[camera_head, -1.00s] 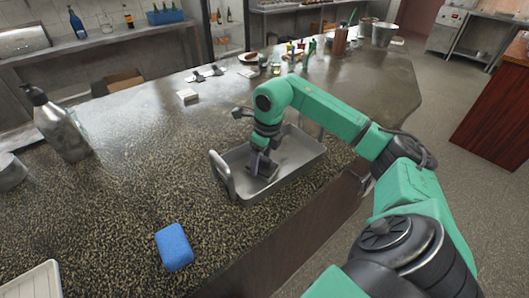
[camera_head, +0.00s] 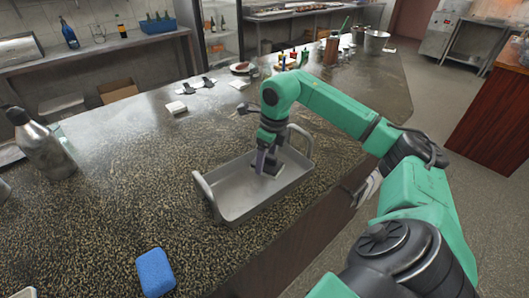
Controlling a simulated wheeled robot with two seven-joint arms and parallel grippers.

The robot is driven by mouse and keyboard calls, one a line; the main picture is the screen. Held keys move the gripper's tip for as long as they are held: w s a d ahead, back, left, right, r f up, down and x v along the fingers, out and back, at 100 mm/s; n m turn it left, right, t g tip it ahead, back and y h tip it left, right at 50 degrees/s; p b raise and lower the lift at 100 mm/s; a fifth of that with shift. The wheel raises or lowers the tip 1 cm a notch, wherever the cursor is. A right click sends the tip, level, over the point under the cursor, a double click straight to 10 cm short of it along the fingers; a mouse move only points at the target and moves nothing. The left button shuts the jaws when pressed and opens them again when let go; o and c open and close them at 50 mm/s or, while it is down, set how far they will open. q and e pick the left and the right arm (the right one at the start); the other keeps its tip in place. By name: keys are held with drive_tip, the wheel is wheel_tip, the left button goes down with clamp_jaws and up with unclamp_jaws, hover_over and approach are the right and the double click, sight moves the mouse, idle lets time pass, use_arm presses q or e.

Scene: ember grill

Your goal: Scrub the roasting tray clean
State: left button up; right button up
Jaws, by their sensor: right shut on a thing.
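The grey metal roasting tray (camera_head: 238,212) stands on the dark speckled counter near its front edge, with a raised handle at each end. My right gripper (camera_head: 266,160) points down inside the tray, towards its far right end. It is shut on a small dark thing (camera_head: 271,168) low over the tray floor; the gripper partly hides it, and I cannot tell exactly what it is or whether it touches the floor. A blue sponge (camera_head: 155,272) lies on the counter at the front left, apart from the tray. My left gripper is not in view.
A metal pump bottle (camera_head: 40,145) stands at the left. A small white block (camera_head: 176,107) lies behind the tray. Several small bottles (camera_head: 293,60) and a metal bucket (camera_head: 375,42) stand at the far end. The counter between sponge and tray is clear.

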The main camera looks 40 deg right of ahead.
wheel_tip(320, 180, up, 2)
drive_tip(key=shift+p, duration=0.5)
drive_tip(key=shift+d+r+p, duration=0.2)
drive_tip(key=shift+r+p, duration=0.3)
drive_tip(key=shift+r, duration=0.2)
drive_tip(key=shift+a+r+p, duration=0.2)
drive_tip(key=shift+r+p, duration=0.1)
drive_tip(key=shift+r, duration=0.2)
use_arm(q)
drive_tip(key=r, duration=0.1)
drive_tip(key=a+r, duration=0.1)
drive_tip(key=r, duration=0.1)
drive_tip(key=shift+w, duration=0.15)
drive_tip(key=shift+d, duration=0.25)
use_arm(e)
drive_tip(key=shift+d, duration=0.1)
